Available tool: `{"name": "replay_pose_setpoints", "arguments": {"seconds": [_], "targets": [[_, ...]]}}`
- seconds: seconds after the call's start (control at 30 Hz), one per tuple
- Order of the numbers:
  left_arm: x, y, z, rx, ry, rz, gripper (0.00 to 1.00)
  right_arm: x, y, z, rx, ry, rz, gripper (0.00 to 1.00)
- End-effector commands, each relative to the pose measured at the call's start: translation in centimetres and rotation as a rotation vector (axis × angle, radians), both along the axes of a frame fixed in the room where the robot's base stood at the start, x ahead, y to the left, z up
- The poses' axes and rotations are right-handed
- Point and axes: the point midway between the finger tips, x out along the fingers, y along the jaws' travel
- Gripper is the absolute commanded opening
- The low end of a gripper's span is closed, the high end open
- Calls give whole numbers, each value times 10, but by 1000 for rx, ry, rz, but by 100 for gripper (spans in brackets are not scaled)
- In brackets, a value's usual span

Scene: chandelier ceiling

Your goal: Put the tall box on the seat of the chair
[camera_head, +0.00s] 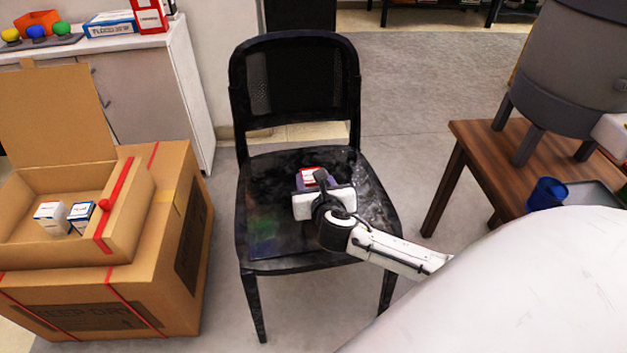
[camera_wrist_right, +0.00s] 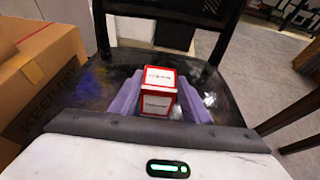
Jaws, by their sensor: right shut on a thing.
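The black chair (camera_head: 268,240) stands in the middle of the head view, its seat facing up. My right gripper (camera_head: 308,184) is over the seat. It is shut on a red and white box (camera_head: 311,175), the tall box, whose top shows just past the gripper. In the right wrist view the box (camera_wrist_right: 158,90) sits between the two purple fingers (camera_wrist_right: 157,100), above or on the seat (camera_wrist_right: 98,85). Whether its base touches the seat is hidden. My left gripper is not in the head view.
A large cardboard box (camera_head: 185,160) with an open smaller carton (camera_head: 60,180) holding small boxes stands at left. A white cabinet (camera_head: 150,85) with boxes and coloured items is behind it. A wooden table (camera_head: 490,160) with a grey container (camera_head: 570,75) and blue cup (camera_head: 546,194) is at right.

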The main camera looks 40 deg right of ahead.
Motion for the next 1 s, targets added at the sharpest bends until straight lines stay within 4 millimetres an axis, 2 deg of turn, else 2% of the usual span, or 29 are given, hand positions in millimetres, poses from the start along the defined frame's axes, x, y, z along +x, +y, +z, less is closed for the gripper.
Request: {"name": "replay_pose_setpoints", "arguments": {"seconds": [0.03, 0.1, 0.13, 0.43, 0.53, 0.67, 1.0], "targets": [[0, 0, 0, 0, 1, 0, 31, 0, 0, -1, 0, 0, 0, 47], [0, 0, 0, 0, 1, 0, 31, 0, 0, 0, 0, 0, 0, 59], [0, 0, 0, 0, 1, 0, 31, 0, 0, 0, 0, 0, 0, 61], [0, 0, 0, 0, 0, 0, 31, 0, 0, 2, 0, -1, 1, 61], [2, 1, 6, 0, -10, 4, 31, -7, 4, 5, -1, 0, 3, 61], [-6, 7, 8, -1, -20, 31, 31, -25, 13, 16, 0, 2, 4, 61], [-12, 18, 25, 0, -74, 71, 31, -82, 42, 41, 0, 1, 2, 61]]}}
